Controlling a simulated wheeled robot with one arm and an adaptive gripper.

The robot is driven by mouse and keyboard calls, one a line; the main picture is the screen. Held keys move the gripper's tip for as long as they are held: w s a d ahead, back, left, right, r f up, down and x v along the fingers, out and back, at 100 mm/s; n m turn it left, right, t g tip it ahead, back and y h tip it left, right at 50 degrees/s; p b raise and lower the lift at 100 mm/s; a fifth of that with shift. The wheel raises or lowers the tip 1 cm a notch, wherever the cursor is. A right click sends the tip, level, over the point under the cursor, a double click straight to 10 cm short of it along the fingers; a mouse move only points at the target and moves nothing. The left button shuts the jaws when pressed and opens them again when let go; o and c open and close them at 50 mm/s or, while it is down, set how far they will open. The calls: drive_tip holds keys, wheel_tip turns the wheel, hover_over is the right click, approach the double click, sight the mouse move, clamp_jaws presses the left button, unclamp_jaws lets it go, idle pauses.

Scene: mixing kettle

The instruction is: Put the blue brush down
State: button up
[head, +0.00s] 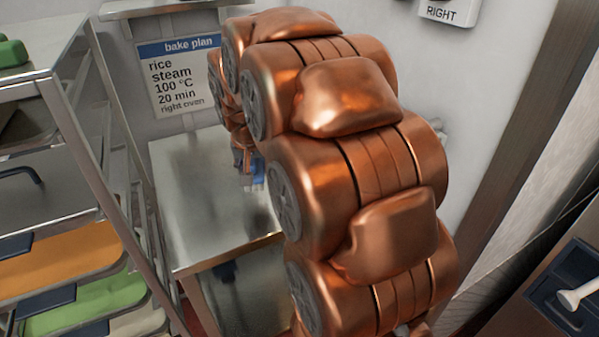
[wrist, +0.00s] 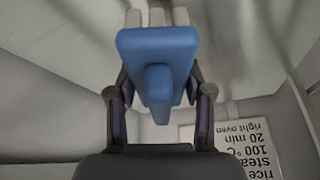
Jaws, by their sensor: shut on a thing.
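The blue brush (wrist: 157,52) fills the upper middle of the wrist view, with a blue block, a blue handle and pale bristles at the far end. My gripper (wrist: 158,92) is shut on it, one finger on each side. In the head view, a small blue part of the brush (head: 258,170) shows beside my arm, over the steel table (head: 195,235). My arm hides most of the gripper and brush there. I cannot tell whether the bristles touch the tabletop.
The tabletop's visible left and front part is bare. A tray rack (head: 85,110) with coloured trays stands close on the left. A bake plan sign (head: 180,75) hangs on the wall behind. A dark panel with a white lever (head: 585,293) is at the lower right.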

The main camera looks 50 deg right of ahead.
drive_tip(key=s+d+p, duration=0.1)
drive_tip(key=d, duration=0.2)
drive_tip(key=s+d+f+p, duration=0.1)
drive_tip(key=s+d, duration=0.1)
drive_tip(key=d, duration=0.2)
drive_tip(key=s+d+f, duration=0.1)
drive_tip(key=d, duration=0.3)
drive_tip(key=shift+s+d+f+p, duration=0.1)
drive_tip(key=shift+s+f+p, duration=0.05)
drive_tip(key=shift+p, duration=0.25)
drive_tip(key=shift+f+p, duration=0.6)
drive_tip(key=shift+f, duration=1.4)
drive_tip(key=shift+d+f+p, duration=0.25)
drive_tip(key=shift+f+p, duration=0.05)
drive_tip(key=shift+f, duration=0.05)
drive_tip(key=shift+f, duration=0.15)
drive_tip(key=shift+f+b, duration=0.1)
drive_tip(key=shift+b, duration=0.2)
drive_tip(key=o, duration=1)
